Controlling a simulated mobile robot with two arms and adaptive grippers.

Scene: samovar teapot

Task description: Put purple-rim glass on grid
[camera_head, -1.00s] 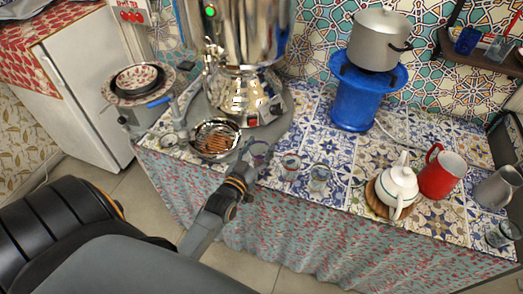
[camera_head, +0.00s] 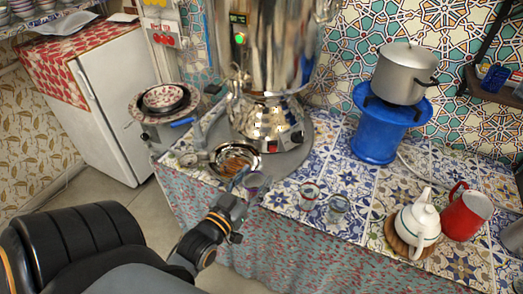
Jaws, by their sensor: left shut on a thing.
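The purple-rim glass (camera_head: 256,182) is at the front edge of the tiled counter, in the fingers of my left gripper (camera_head: 242,180). The gripper is shut on it, and its fingers hide part of the glass. The grid (camera_head: 235,159) is the round metal drip tray below the samovar's tap. It lies just beyond and slightly left of the glass in the picture. I cannot tell whether the glass is touching the counter. My right gripper is not in view.
The large samovar (camera_head: 276,118) stands behind the grid. Two other glasses, a red-rimmed one (camera_head: 309,194) and a pale one (camera_head: 338,208), stand to the right. Stacked bowls (camera_head: 163,98) are at the left; a white teapot (camera_head: 416,222) and red pitcher (camera_head: 466,212) are at the right.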

